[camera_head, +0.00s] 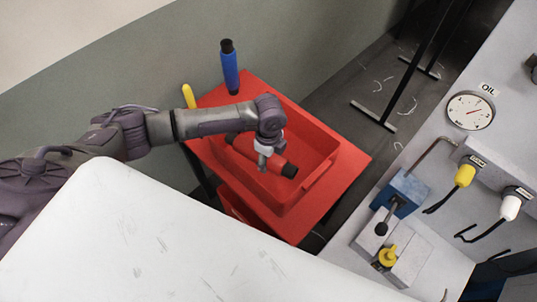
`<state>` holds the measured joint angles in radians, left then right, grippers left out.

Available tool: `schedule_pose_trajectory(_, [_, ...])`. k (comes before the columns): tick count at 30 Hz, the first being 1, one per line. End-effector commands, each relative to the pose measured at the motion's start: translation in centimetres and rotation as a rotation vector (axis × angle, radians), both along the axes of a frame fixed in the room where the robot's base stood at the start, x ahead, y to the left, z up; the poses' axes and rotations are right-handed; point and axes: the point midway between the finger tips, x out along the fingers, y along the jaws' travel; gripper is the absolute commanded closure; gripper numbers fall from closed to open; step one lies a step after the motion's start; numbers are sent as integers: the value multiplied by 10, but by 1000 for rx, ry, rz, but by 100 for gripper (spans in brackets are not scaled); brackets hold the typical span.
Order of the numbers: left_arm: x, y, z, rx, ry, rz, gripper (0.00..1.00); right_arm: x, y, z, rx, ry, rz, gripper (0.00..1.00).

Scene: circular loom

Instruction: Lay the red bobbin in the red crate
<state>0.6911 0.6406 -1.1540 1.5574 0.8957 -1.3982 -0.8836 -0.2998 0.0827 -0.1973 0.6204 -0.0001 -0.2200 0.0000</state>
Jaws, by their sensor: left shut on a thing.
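The red bobbin (246,148) has black ends and lies slantwise across the opening of the red crate (306,186) in the head view. My left gripper (263,159) is shut on the bobbin near its middle, coming down from above. The gripper and wrist hide part of the bobbin. I cannot tell whether the bobbin touches the crate floor or hangs a little above it. The crate sits on a red stand (345,165). My right gripper is not in view.
A blue bobbin (230,72) stands upright behind the crate, and a yellow one (189,96) is left of it. A white surface (150,240) fills the front left. A machine panel with an oil gauge (470,111) and a blue block (402,190) is at right.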

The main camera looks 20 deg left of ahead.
Motion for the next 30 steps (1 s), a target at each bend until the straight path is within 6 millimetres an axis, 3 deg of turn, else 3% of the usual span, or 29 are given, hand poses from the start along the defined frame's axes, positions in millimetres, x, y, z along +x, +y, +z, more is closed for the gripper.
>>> schedule_pose_trajectory(6, [0,0,-30,1,1,1,100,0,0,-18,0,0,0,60])
schedule_pose_trajectory(15, [0,0,-58,0,1,1,100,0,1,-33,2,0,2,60])
schedule_pose_trajectory(30, [0,0,-64,0,0,1,100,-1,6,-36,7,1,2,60])
